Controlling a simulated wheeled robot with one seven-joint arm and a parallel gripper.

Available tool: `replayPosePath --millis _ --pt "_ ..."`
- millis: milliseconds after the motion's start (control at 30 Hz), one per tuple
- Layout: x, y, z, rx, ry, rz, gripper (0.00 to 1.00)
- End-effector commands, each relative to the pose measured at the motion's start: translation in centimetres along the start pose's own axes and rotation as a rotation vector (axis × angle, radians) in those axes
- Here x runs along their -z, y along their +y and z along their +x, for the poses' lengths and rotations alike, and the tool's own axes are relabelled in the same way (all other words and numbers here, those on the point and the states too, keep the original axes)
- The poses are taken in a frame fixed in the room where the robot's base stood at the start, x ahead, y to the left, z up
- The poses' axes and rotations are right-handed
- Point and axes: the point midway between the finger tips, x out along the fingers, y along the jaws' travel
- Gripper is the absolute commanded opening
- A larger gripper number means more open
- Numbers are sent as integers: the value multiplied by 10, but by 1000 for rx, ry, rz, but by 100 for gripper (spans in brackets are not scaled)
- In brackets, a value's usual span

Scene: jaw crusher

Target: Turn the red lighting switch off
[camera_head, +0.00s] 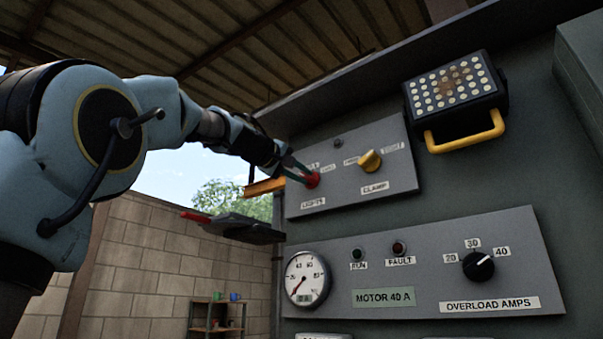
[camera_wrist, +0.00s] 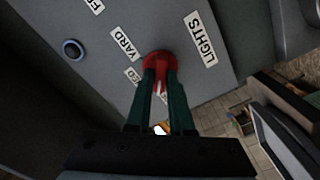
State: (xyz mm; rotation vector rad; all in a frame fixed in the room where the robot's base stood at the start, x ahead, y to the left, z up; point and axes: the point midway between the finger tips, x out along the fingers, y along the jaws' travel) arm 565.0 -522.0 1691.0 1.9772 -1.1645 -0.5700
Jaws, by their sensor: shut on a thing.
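The red lighting switch (camera_head: 312,180) is a round red knob on the upper grey panel, above the "LIGHTS" label (camera_head: 313,203). My gripper (camera_head: 301,176) reaches it from the left in the head view, its green fingers at the knob. In the wrist view the gripper (camera_wrist: 161,85) has its two fingers on either side of the red knob (camera_wrist: 158,58), shut on it. The "YARD" label (camera_wrist: 125,43) shows next to the knob. Parts of the knob and another label are hidden behind the fingers, so I cannot read its full setting.
A yellow clamp knob (camera_head: 370,160) is right of the switch on the same panel. A lamp with a yellow handle (camera_head: 464,132) hangs at upper right. The lower panel (camera_head: 420,255) holds a gauge (camera_head: 306,278) and a black overload dial (camera_head: 478,266).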

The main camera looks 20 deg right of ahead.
Motion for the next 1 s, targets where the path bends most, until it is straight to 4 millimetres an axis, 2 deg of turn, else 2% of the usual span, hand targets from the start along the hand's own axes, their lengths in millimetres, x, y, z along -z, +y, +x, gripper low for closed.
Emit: replayPosePath --millis 333,867,900,1000 --pt "0 -1 0 2 0 -132 0" --pt "0 -2 0 2 -1 -154 0" --pt "0 -2 0 2 -1 -154 23" --pt "0 -2 0 2 0 -153 35"
